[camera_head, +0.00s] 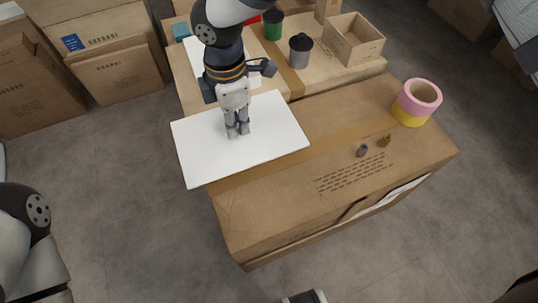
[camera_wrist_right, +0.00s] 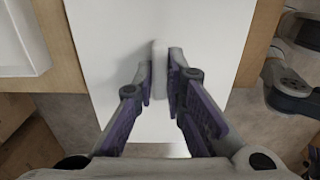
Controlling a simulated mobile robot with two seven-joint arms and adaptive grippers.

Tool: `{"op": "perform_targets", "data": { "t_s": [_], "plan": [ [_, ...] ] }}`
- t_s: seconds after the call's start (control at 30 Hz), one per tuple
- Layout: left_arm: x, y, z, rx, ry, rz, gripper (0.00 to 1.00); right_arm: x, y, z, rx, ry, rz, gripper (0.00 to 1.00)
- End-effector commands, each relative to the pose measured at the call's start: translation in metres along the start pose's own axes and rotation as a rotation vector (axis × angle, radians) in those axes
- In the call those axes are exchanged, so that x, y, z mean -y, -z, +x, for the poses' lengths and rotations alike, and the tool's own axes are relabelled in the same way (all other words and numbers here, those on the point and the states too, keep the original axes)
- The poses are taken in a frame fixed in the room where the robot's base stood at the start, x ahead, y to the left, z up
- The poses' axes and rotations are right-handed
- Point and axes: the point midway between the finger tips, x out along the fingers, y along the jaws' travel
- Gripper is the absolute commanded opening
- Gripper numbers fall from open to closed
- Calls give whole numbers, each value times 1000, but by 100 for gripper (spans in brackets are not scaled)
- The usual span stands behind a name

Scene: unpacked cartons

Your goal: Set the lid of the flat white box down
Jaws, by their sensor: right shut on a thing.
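The lid (camera_head: 275,140) is a flat white panel over the left end of the big carton, jutting past its left edge over the floor. I cannot tell whether it touches the carton. My right gripper (camera_head: 238,132) is above it, shut on a small white raised grip at its middle. In the right wrist view the fingers (camera_wrist_right: 163,85) pinch this grip, and the lid (camera_wrist_right: 215,40) fills the middle. A white box (camera_head: 195,55) lies behind, partly hidden by my right arm; a white rimmed corner shows at left in the wrist view (camera_wrist_right: 22,45).
The big carton (camera_head: 265,215) has bare cardboard right of the lid. It bears pink and yellow tape rolls (camera_head: 418,100) and two small items (camera_head: 362,151). Behind stand a grey cup (camera_head: 300,52), a green cup (camera_head: 273,25) and an open wooden box (camera_head: 348,48).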

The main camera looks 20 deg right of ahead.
Motion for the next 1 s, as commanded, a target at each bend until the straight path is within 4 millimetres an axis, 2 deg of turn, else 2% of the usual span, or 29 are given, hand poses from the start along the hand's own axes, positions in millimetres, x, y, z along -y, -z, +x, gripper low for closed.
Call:
{"op": "perform_targets", "data": {
  "t_s": [0.07, 0.1, 0.2, 0.47, 0.6, 0.93, 0.97, 1.0],
  "plan": [
    [0, 0, -1, -1, 0, 0, 40, 17, -20, 11, 0, 5, 1, 0],
    [0, 0, 1, 2, 0, 0, 40, 21, -25, 24, 1, 5, 1, 0],
    [0, 1, 4, 5, 0, 0, 40, 31, -39, 46, 1, 4, 1, 0],
    [0, 1, 6, 8, 0, 0, 40, 45, -56, 72, 1, 3, 2, 0],
    [0, 3, 13, 17, 0, 0, 40, 44, -55, 100, 0, 2, 3, 0],
    [0, 3, 13, 17, 0, 0, 40, 43, -54, 102, 0, -1, 2, 0],
    [0, 3, 13, 16, 0, 0, 40, 43, -55, 102, 0, -1, 2, 18],
    [0, 3, 13, 16, 0, 0, 40, 43, -54, 102, 0, -1, 2, 27]
  ]
}}
